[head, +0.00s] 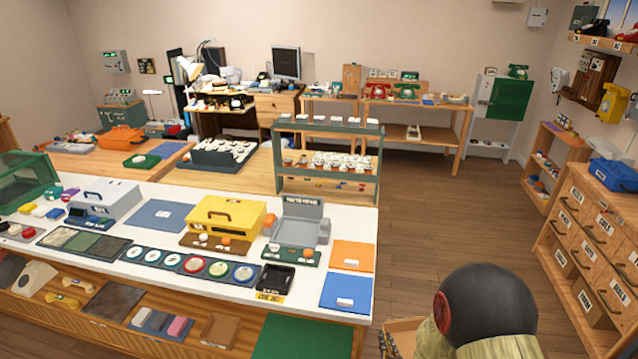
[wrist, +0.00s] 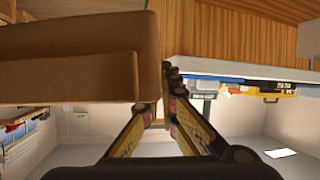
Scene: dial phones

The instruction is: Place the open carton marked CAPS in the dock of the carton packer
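A plain brown carton (wrist: 80,60) fills the upper left of the wrist view, and a small part of it (head: 402,335) shows beside my arm at the bottom of the head view. No CAPS marking is visible on these faces. My gripper (wrist: 160,103) has its fingers closed on the edge of the carton's wall, holding it off the floor to the right of the white counter.
The white counter (head: 180,272) also holds a yellow machine (head: 225,215), a grey lidded box (head: 106,199), a black tray (head: 275,279) and orange (head: 352,255) and blue mats (head: 346,293). Labelled drawers (head: 595,230) stand at the right. Wooden floor (head: 440,215) is clear between.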

